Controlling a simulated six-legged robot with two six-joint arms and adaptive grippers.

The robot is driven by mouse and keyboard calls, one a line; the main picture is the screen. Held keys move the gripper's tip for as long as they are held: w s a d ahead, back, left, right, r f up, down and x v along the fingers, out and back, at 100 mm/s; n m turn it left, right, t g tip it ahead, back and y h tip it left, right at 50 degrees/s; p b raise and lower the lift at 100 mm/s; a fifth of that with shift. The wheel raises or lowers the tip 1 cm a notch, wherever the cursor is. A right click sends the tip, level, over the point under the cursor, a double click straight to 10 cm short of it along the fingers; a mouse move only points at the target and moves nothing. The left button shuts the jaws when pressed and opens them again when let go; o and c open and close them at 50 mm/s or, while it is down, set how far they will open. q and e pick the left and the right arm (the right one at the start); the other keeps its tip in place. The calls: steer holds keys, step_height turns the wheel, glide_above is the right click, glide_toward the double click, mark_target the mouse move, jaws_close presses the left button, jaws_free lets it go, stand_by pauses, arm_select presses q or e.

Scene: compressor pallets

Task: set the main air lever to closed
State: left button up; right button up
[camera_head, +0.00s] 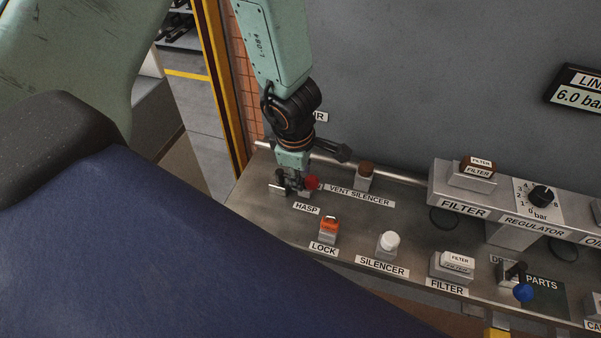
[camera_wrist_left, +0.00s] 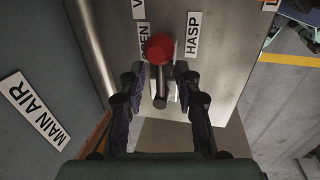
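The main air lever has a red knob (camera_head: 312,183) in the head view, low over the steel bench beside the left gripper. In the left wrist view the red knob (camera_wrist_left: 159,47) lies beside a partly covered label reading "PEN", with a grey shaft below it. My left gripper (camera_head: 293,181) reaches down from above to the lever. In the wrist view the open left gripper (camera_wrist_left: 160,88) has its fingers on either side of the shaft, with gaps visible. The lever's base is partly hidden by the gripper in the head view. My right gripper is not in view.
The steel bench bears a HASP label (camera_head: 306,208), an orange lock (camera_head: 329,228), a brown vent silencer (camera_head: 365,174), a white silencer (camera_head: 389,243) and filter blocks. A pipe (camera_head: 399,178) runs along the grey wall. A MAIN AIR sign (camera_wrist_left: 35,110) is on the wall.

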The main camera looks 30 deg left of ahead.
arm_select(q)
steer(key=shift+a, duration=0.2)
steer(key=c, duration=0.4)
steer(key=shift+d, duration=0.1)
jaws_close()
